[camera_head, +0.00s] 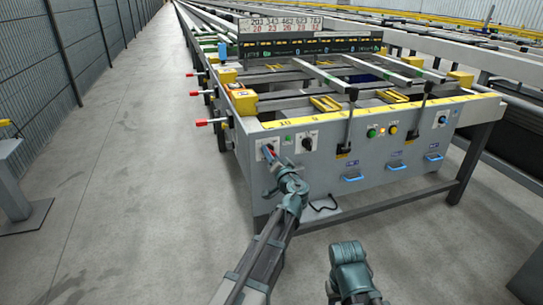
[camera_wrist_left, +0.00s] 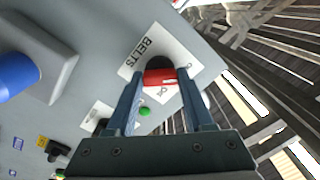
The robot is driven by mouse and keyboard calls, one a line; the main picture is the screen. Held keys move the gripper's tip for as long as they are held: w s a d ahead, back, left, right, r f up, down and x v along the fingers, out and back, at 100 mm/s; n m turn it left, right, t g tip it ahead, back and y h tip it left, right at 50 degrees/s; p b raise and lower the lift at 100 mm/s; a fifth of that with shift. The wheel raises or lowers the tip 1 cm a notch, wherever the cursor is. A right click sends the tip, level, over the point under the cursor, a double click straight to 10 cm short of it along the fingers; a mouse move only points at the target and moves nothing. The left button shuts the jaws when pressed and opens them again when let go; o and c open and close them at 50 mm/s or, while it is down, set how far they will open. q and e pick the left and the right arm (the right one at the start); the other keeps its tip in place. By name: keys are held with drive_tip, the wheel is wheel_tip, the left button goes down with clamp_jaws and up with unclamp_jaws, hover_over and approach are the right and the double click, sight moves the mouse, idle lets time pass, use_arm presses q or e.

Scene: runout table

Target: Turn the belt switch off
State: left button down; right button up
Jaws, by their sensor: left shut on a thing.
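The belt switch (camera_wrist_left: 160,77) is a red handle on a dark round base, on a white plate (camera_wrist_left: 143,50) marked BELTS. In the wrist view the handle lies nearly level across the picture, between my finger tips. In the head view the switch (camera_head: 270,148) is at the left end of the table's grey front panel, partly covered by my gripper. My left gripper (camera_wrist_left: 161,84) is shut on the handle; it also shows in the head view (camera_head: 272,161). Of my right arm only a teal part shows at the bottom, and I cannot make out its fingers.
Right of the switch on the panel (camera_head: 350,178) are a black knob (camera_head: 307,143), a green button (camera_head: 371,133), a yellow button (camera_head: 393,130) and blue handles (camera_head: 353,178). Black levers rise over the panel. Red-tipped rods (camera_head: 210,122) stick out at left.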

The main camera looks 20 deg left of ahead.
use_arm(q)
drive_tip(key=shift+c, duration=1.4)
unclamp_jaws()
drive_tip(key=v, duration=1.4)
